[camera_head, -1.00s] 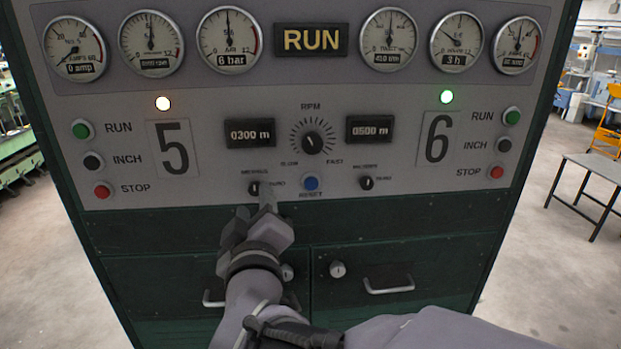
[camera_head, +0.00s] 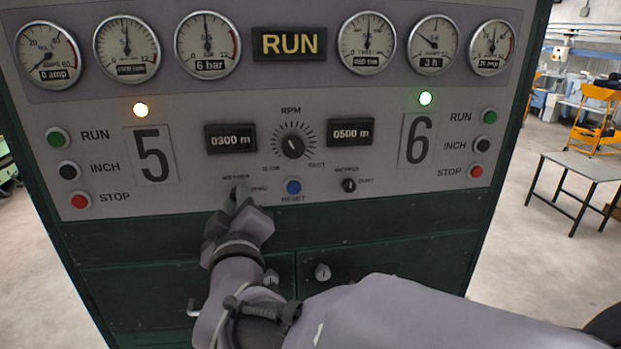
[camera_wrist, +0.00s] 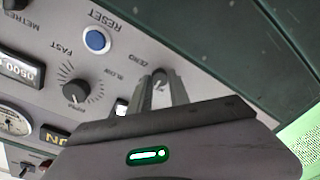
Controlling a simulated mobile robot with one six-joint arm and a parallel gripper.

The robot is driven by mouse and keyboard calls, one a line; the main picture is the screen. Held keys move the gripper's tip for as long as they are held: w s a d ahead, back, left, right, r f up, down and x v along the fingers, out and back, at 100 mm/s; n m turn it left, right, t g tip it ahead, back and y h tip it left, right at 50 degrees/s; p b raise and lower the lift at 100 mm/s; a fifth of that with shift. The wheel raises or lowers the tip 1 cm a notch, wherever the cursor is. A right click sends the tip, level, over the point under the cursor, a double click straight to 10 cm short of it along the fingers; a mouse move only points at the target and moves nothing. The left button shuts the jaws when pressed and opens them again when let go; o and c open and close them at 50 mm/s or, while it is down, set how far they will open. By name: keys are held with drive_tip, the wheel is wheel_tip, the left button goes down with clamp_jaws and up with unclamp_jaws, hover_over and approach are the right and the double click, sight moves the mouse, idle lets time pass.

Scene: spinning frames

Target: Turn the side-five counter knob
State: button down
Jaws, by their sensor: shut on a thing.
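The side-five counter knob (camera_head: 236,190) is a small dark knob below the 0300 m counter (camera_head: 231,137), between the METRES and ZERO labels. My gripper (camera_head: 242,200) covers most of it in the head view. In the wrist view my gripper (camera_wrist: 161,92) has its two grey fingers on either side of the knob (camera_wrist: 160,76), shut on it. The knob's pointer direction is hard to tell. The counter still reads 0300 m. A large 5 (camera_head: 152,155) marks this side of the panel.
A blue RESET button (camera_head: 293,187) sits just right of the knob. The RPM dial (camera_head: 292,146) is above it, and the side-six knob (camera_head: 349,185) is further right. Green cabinet doors with a round lock (camera_head: 322,271) lie below. A low table (camera_head: 580,180) stands on the floor at right.

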drive_tip(key=shift+f+m+b, duration=0.15)
drive_tip(key=shift+m+b, duration=0.15)
drive_tip(key=shift+b, duration=0.15)
drive_tip(key=shift+m+t+h+b, duration=0.4)
drive_tip(key=shift+m+b, duration=6.1)
drive_tip(key=shift+m, duration=2.6)
drive_tip(key=c, duration=1.2)
unclamp_jaws()
